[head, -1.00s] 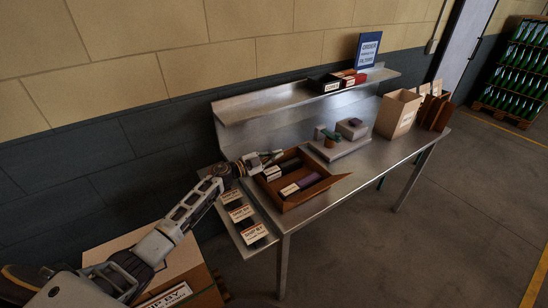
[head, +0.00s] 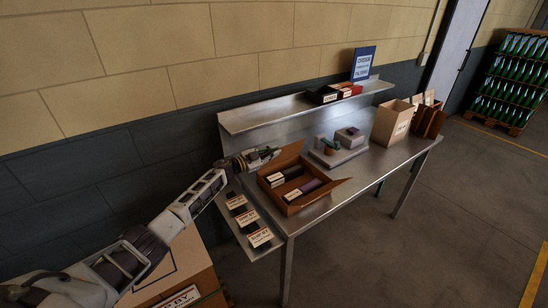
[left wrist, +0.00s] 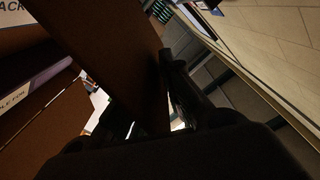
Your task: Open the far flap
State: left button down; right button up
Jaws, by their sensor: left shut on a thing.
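The brown open box (head: 309,200) stands at the table's left end. Dark packs with white labels and a purple roll (head: 311,186) lie in it. Its far flap (head: 291,153) stands up and tilts at the back. My left gripper (head: 275,154) reaches in from the left behind the box and is shut on the far flap. In the left wrist view the flap (left wrist: 115,50) is a brown panel running between the dark fingers (left wrist: 148,105). My right gripper is not in view.
A lower side shelf holds several labelled dark packs (head: 248,218). A grey tray (head: 338,157) with a small plant and block stands right of the box. A tan carton (head: 392,122) stands farther right. The raised back shelf (head: 270,115) runs behind my gripper.

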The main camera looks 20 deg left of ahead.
pick_arm(q)
jog(key=shift+w+a+r+n, duration=0.3)
jog(key=shift+w+a+n, duration=0.15)
jog(key=shift+a+n, duration=0.15)
jog(key=shift+w+a+r+n, duration=0.25)
jog(key=shift+w+a+n, duration=0.15)
jog(key=shift+a+n, duration=0.15)
jog(key=w+a+n+b, duration=0.1)
jog(key=a+n, duration=0.1)
jog(key=w+a+f+n+b, duration=0.1)
jog(key=w+a+n, duration=0.1)
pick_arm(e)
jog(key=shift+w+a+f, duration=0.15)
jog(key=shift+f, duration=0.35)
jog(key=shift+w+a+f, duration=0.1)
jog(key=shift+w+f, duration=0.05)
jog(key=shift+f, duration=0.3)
pick_arm(q)
jog(key=c, duration=1.7)
grip_release()
jog(key=shift+w+f, duration=0.1)
jog(key=shift+f, duration=0.15)
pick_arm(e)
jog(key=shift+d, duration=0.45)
pick_arm(q)
jog(key=shift+d, duration=0.1)
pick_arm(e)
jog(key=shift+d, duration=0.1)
